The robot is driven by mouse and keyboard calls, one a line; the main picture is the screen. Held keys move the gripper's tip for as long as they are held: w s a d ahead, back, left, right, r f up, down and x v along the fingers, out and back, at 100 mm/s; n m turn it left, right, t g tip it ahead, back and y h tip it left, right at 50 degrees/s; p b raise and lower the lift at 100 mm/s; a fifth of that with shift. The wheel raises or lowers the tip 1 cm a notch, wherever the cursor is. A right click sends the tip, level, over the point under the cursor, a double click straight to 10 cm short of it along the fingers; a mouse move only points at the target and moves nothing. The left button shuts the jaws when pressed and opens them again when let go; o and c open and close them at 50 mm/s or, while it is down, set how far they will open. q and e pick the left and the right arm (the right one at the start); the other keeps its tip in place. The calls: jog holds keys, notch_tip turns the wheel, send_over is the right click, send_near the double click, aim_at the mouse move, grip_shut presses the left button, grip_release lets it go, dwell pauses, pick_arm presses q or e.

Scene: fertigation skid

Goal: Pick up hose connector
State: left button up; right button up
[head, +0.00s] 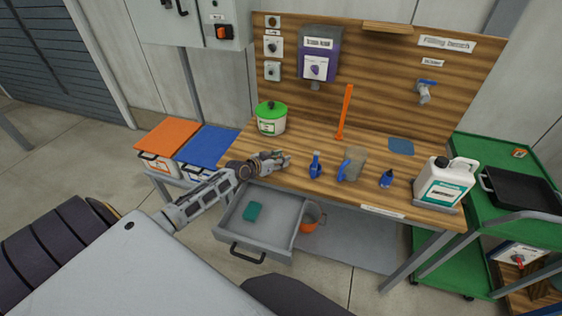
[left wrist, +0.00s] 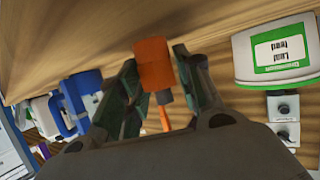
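The hose connector (left wrist: 153,64) looks like a short orange cylinder in the left wrist view. It is between the fingertips of my left gripper (left wrist: 155,75), with a finger close against each side, and the gripper looks shut on it. It is at or just above the wooden bench top; I cannot tell whether it touches the wood. In the head view my left gripper (head: 287,160) is low over the front left of the bench, and the connector is hidden or too small to make out. My right gripper is not in view.
A green-lidded white tub (head: 271,124) stands behind the gripper. A blue bottle (head: 315,168), a jug (head: 353,165) and a white canister (head: 444,184) stand to the right on the bench (head: 300,188). An open grey drawer (head: 277,226) sits below. An orange upright (head: 345,112) stands behind.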

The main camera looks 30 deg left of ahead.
aim_at(280, 155)
pick_arm(q)
jog(key=c, duration=0.3)
jog(key=shift+r, duration=0.15)
jog(key=shift+r, duration=4.85)
